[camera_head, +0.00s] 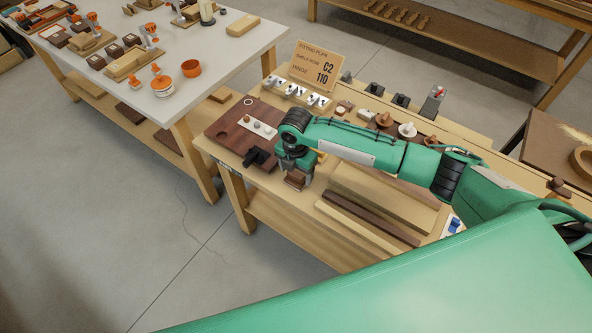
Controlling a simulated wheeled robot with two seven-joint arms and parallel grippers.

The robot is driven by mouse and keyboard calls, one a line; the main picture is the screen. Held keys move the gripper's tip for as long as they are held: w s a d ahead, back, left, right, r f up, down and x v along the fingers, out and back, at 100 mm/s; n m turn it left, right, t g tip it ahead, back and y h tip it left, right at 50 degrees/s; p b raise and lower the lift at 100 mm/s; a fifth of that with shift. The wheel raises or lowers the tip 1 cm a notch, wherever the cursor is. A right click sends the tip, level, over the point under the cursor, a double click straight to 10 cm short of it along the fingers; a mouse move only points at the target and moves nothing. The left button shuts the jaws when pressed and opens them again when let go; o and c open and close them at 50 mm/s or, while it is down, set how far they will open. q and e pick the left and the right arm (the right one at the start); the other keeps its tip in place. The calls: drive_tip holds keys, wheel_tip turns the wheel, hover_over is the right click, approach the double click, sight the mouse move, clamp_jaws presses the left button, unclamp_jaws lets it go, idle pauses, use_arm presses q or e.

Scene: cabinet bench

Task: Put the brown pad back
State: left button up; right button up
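My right arm comes in from the right over the cabinet bench. Its gripper (295,168) points down near the bench's front edge, right of the dark brown board. A small brown pad (295,181) shows at the fingertips, and the gripper appears shut on it. The fingers are small and partly hidden by the wrist. I cannot tell whether the pad touches the bench top. My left gripper is not in view.
The dark brown board (228,132) carries a white strip with round pieces and a black piece (260,158). A sign (314,66) reading C2 110 stands behind. Long wooden bars (366,218) lie to the right. A white table (222,65) stands at left.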

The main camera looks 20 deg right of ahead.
sight(296, 174)
wheel_tip(296, 174, up, 12)
drive_tip(key=b, duration=0.2)
drive_tip(key=shift+r, duration=0.2)
idle(0.7)
